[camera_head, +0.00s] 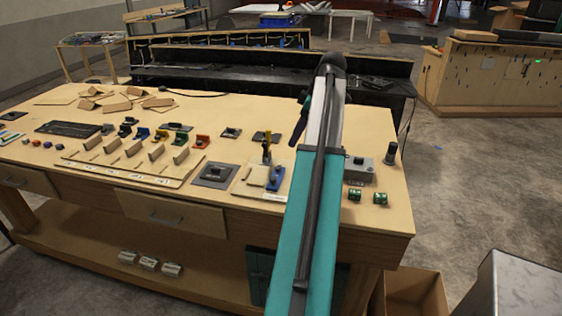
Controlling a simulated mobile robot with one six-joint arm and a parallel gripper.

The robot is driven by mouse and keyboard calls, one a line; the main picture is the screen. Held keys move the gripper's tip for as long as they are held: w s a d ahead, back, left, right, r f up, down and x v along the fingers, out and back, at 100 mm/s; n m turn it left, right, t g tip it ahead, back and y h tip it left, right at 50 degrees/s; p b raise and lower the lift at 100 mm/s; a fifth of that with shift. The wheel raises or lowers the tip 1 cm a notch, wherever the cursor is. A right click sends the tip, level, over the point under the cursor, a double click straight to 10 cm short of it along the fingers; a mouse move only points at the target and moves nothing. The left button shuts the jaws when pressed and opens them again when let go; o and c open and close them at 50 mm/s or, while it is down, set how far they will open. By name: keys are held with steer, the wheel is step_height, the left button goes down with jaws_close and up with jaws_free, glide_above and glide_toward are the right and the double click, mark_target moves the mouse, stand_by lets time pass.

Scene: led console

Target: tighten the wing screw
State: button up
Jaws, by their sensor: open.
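I cannot make out the wing screw for certain; the fittings on the wooden workbench (225,143) are too small to tell. A grey plate with a dark raised part (214,172) lies near the bench's front edge. Right of it is a pale board (250,190) with a yellow upright piece and a blue piece (275,178). A grey box (358,172) with a dark knob-like part stands right of my arm. My teal arm rises across the bench and hides part of it. The dark end piece at its left, my gripper (297,132), is partly hidden, open, apart from these fittings.
A cardboard box (412,292) stands on the floor.

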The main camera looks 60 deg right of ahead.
mark_target(279, 166)
steer(key=shift+p+x, duration=1.65)
steer(key=shift+x, duration=4.85)
steer(key=shift+s, duration=0.1)
steer(key=shift+c, duration=0.4)
steer(key=c, duration=1)
